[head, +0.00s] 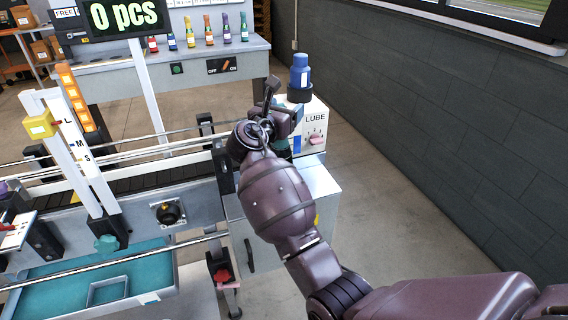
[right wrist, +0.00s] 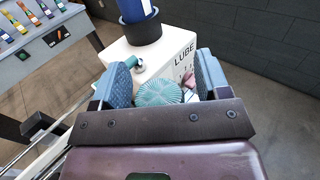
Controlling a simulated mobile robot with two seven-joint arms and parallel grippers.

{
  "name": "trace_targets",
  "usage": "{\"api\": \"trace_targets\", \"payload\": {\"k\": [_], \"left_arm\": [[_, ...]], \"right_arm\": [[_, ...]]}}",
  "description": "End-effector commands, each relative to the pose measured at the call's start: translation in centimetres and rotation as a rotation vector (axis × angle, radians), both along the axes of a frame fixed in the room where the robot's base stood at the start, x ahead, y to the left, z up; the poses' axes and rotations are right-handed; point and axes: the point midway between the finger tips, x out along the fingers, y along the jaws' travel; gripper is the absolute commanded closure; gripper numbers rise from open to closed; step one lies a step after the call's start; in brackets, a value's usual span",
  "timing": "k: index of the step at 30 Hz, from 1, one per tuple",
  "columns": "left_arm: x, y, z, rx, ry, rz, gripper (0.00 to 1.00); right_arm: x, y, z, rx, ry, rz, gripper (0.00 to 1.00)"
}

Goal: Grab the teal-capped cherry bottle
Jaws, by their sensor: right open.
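In the right wrist view a round, ribbed teal cap (right wrist: 160,92), seen from above, sits between the two blue-grey padded fingers of my right gripper (right wrist: 163,76). The fingers stand apart on either side of the cap, and it is not clear that either touches it. The bottle body below the cap is hidden by the gripper. In the head view my right gripper (head: 272,112) is just left of the white LUBE box and hides most of what is under it. My left gripper is not in view.
The white LUBE box (head: 316,122) with a blue bottle (head: 300,75) on top stands close beside my right gripper. A conveyor (head: 150,182) runs to the left. Several small colored bottles stand on the back bench (head: 130,62). Open floor (head: 385,225) lies to the right.

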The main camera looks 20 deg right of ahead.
Motion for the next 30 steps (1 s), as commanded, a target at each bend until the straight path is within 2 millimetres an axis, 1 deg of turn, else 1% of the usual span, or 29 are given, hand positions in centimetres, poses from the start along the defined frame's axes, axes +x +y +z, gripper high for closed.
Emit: {"api": "trace_targets", "payload": {"k": [4,5,18,30], "left_arm": [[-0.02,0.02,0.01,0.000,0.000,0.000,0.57],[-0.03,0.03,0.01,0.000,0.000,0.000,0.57],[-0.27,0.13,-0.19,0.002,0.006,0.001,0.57],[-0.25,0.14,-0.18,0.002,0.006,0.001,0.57]], "right_arm": [[0.00,0.04,0.06,0.000,0.000,0.001,0.31],[0.00,0.04,0.06,0.000,0.000,0.001,0.32],[0.01,0.01,0.02,0.000,0.000,0.001,1.00],[0.01,0.04,0.24,-0.001,-0.004,0.001,1.00]]}}
